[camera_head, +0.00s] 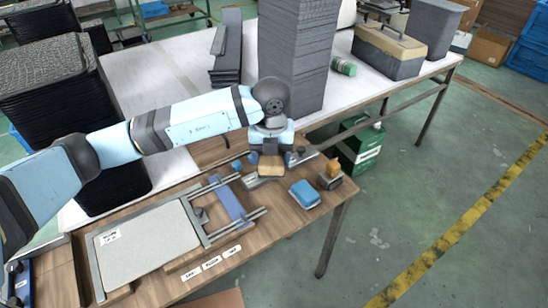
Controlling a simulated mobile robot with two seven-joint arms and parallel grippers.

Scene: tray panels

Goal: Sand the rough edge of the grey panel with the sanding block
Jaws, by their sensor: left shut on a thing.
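The grey panel (150,238) lies flat in a metal frame on the wooden bench at the lower left, with a small white label on it. My left gripper (271,152) points down over the far right part of the bench, apart from the panel. It is shut on a tan block (271,166), which looks like the sanding block. The contact between fingers and block is small and partly hidden, and I cannot tell whether the block touches the surface below. The roughness of the panel's edge is too fine to see. My right gripper is not in view.
A blue block (304,194) and an orange-topped piece (332,170) sit to the right of my gripper. A blue bar (230,200) and metal rails lie beside the panel. A tall grey stack (298,55) stands behind. White labels (212,263) line the bench's front.

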